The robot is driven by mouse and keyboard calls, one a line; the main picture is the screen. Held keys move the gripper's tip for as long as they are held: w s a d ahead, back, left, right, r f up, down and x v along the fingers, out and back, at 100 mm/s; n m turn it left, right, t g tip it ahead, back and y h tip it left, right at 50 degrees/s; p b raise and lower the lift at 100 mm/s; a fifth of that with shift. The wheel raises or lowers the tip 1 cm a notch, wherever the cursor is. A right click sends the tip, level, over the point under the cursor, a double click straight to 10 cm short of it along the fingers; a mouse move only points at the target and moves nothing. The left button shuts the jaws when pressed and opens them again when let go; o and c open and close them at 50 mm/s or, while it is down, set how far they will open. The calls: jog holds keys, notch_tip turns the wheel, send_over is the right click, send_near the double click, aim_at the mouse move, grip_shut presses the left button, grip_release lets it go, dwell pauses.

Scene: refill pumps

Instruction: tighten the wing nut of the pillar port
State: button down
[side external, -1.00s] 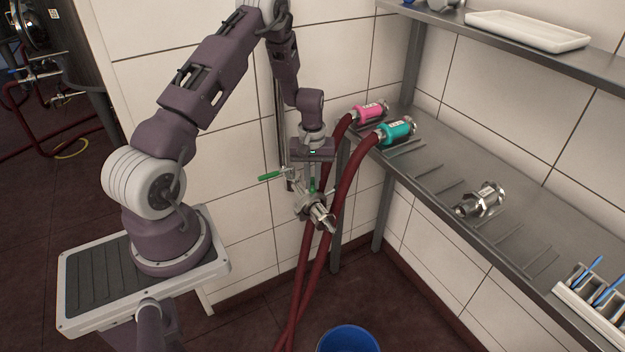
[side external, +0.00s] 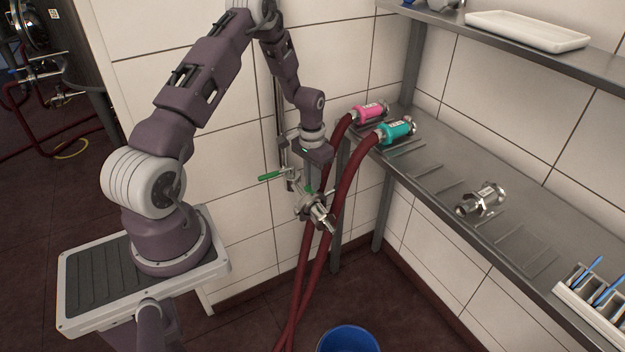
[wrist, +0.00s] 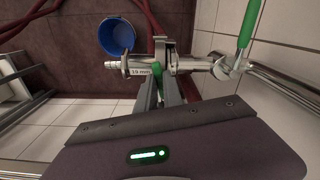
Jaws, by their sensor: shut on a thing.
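The pillar port (side external: 318,212) is a metal fitting sticking out from the pillar, with a clamp round it. In the wrist view its hose tail (wrist: 115,66) points left and carries a "19 mm" label; the clamp (wrist: 160,48) sits to the right of it. The green wing nut (wrist: 158,74) is at the clamp, between my fingers and partly hidden by them. My gripper (wrist: 160,88) is shut on the wing nut; in the side view it reaches down onto the clamp from above (side external: 310,188).
A green-handled valve (side external: 271,176) sits close beside the port. Two dark red hoses (side external: 343,185) hang just behind it, their pink (side external: 369,113) and teal (side external: 396,131) ends on the steel shelf (side external: 430,185). A metal fitting (side external: 481,199) lies there too. A blue bucket (side external: 348,340) stands below.

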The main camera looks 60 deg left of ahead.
jog(key=shift+m, duration=0.4)
jog(key=c, duration=1.5)
grip_release()
jog(key=shift+r, duration=0.1)
notch_tip(320, 180, up, 7)
